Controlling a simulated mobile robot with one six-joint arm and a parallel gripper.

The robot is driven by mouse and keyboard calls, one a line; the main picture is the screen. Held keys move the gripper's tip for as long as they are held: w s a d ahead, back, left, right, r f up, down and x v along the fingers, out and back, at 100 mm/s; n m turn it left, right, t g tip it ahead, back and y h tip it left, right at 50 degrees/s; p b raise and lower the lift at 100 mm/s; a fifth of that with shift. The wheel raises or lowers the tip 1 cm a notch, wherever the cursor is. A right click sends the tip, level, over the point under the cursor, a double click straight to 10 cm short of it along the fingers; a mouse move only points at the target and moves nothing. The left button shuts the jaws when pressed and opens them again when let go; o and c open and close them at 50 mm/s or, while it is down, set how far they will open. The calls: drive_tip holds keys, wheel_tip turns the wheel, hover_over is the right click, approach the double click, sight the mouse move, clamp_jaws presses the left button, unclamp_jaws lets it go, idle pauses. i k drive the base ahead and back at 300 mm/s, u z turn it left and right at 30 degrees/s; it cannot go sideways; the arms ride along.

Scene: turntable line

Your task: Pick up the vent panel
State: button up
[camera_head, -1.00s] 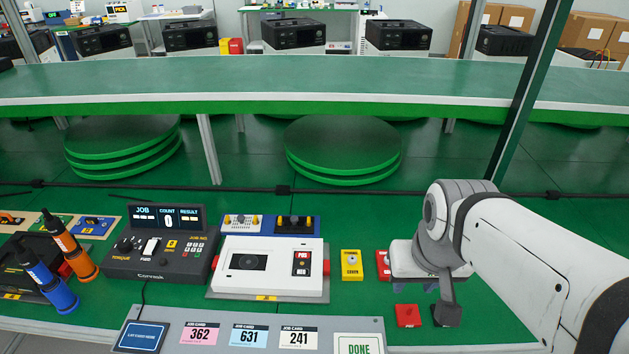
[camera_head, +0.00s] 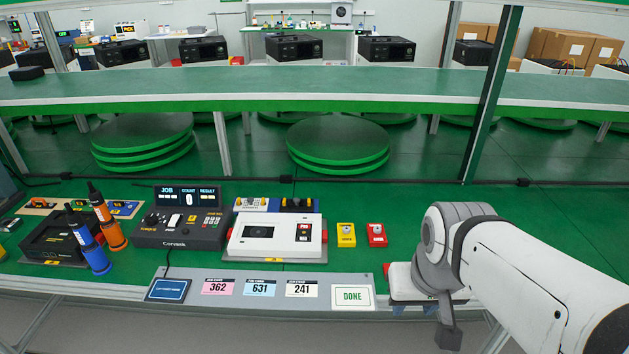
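I cannot pick out a vent panel for sure in the head view. My gripper (camera_head: 448,337) hangs at the lower right, at the bench's front edge, to the right of the DONE card. One dark finger points down; the rest is hidden behind my wrist, so I cannot see whether it is open or holds anything. A white unit (camera_head: 275,252) with a dark window and a red button stands at mid bench, left of my gripper and apart from it.
A dark console (camera_head: 180,241) stands left of the white unit. Yellow (camera_head: 346,235) and red (camera_head: 377,235) boxes stand to its right. Orange (camera_head: 112,233) and blue (camera_head: 96,260) tools stand at the left. Cards and a DONE sign (camera_head: 352,296) line the front.

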sight(296, 204)
drive_tip(key=u, duration=0.2)
drive_tip(key=i, duration=0.85)
drive_tip(key=z, duration=0.15)
